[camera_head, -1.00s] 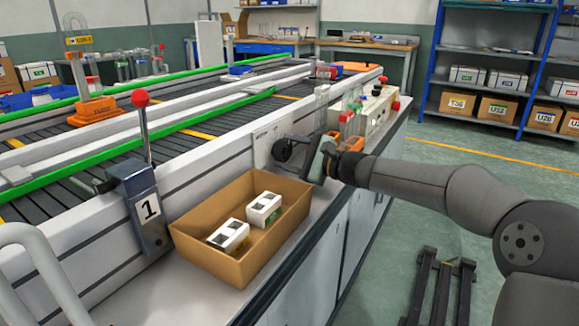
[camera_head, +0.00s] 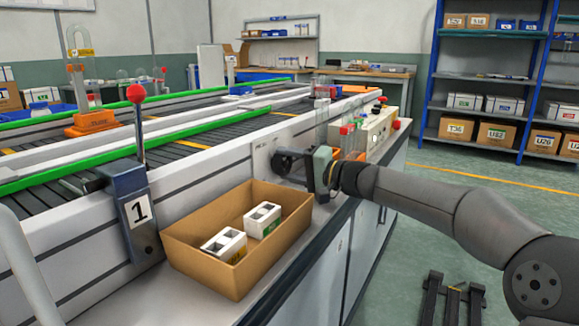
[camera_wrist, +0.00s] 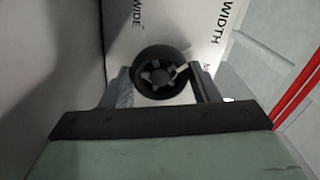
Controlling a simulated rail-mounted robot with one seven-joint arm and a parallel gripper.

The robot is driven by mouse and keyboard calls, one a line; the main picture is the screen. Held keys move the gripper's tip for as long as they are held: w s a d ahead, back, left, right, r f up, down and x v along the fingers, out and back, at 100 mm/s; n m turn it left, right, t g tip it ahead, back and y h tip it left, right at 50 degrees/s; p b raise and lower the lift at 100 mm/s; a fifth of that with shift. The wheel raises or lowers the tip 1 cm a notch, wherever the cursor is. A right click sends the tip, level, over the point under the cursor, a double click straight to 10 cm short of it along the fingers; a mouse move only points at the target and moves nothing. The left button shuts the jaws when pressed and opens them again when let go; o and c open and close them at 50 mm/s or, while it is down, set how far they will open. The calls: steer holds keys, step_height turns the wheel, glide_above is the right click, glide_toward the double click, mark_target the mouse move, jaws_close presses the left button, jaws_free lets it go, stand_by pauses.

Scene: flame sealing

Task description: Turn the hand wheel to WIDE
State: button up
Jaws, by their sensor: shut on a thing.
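The black hand wheel (camera_head: 283,162) sits on the light side panel of the conveyor, just beyond the box. In the wrist view the hand wheel (camera_wrist: 149,57) is round and spoked, with a pale mark toward its right side. My gripper (camera_wrist: 160,72) is shut on the wheel, one finger on each side of its rim. The word WIDE (camera_wrist: 138,15) is printed at upper left of the wheel, and WIDTH (camera_wrist: 217,20) at upper right. A further label at right is mostly hidden by a finger. In the head view my gripper (camera_head: 305,170) is at the wheel.
An open cardboard box (camera_head: 190,262) with two white blocks stands on the ledge in front of the wheel. A lever with a red knob (camera_head: 136,93) is at left. Clear tubes with red caps (camera_head: 345,132) and a control box (camera_head: 378,128) stand just beyond my gripper.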

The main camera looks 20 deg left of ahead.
steer(key=shift+n, duration=2.2)
steer(key=o, duration=1)
steer(key=p+v, duration=0.3)
steer(key=v, duration=1.4)
steer(key=shift+d, duration=0.25)
